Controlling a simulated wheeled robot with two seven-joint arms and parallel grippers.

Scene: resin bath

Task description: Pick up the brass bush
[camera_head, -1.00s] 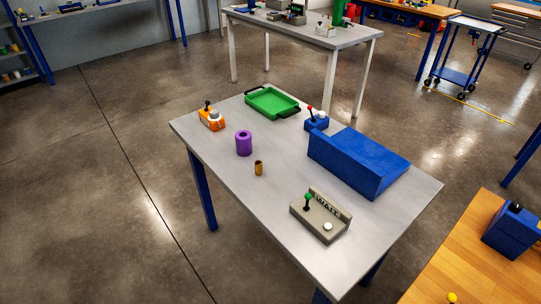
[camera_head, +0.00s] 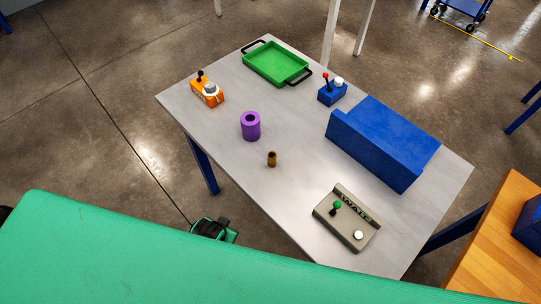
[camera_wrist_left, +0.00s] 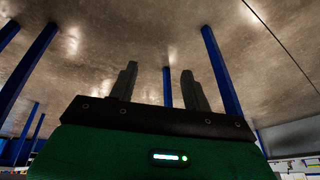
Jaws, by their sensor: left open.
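The brass bush (camera_head: 272,159) is a small brown-gold cylinder with a dark opening at its top. It stands upright on the grey table (camera_head: 235,170), in front of the purple cylinder. My left gripper (camera_wrist_left: 160,78) shows in the left wrist view with its two dark fingers apart and nothing between them. The bush is not in that view; floor and blue legs are. In the head view a large green link of mine fills the lower left, and the left fingers cannot be made out. My right gripper is not in view.
A purple hollow cylinder (camera_head: 250,126) stands close behind the bush. An orange joystick box (camera_head: 208,95), green tray (camera_head: 275,63), small blue joystick box (camera_head: 332,95), blue angled block (camera_head: 385,145) and grey "WAIT" box (camera_head: 346,218) stand around. The table's front-left area is bare.

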